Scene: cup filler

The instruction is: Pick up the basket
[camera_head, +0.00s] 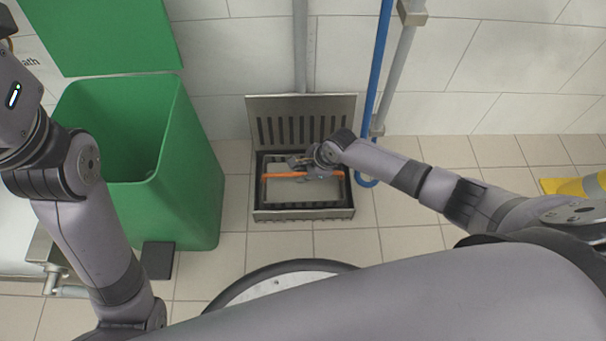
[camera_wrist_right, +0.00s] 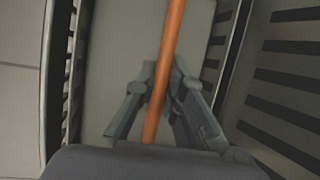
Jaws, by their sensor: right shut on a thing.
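The basket (camera_head: 300,190) sits inside an open metal floor box. It shows as a grey tray with an orange handle bar (camera_head: 285,175) across it. My right gripper (camera_head: 305,166) is down in the box at the handle. In the right wrist view the gripper's fingers (camera_wrist_right: 157,100) stand on both sides of the orange bar (camera_wrist_right: 169,60) and are shut on it. The grey basket (camera_wrist_right: 125,60) lies below the bar. My left arm is in the head view at the left, but its gripper fingers are out of sight.
The metal box (camera_head: 305,214) has its slotted lid (camera_head: 300,104) raised against the wall. A green bin (camera_head: 190,170) with an open lid stands at left. A blue pipe (camera_head: 378,80) runs down the wall at right. A yellow object (camera_head: 565,187) lies at far right.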

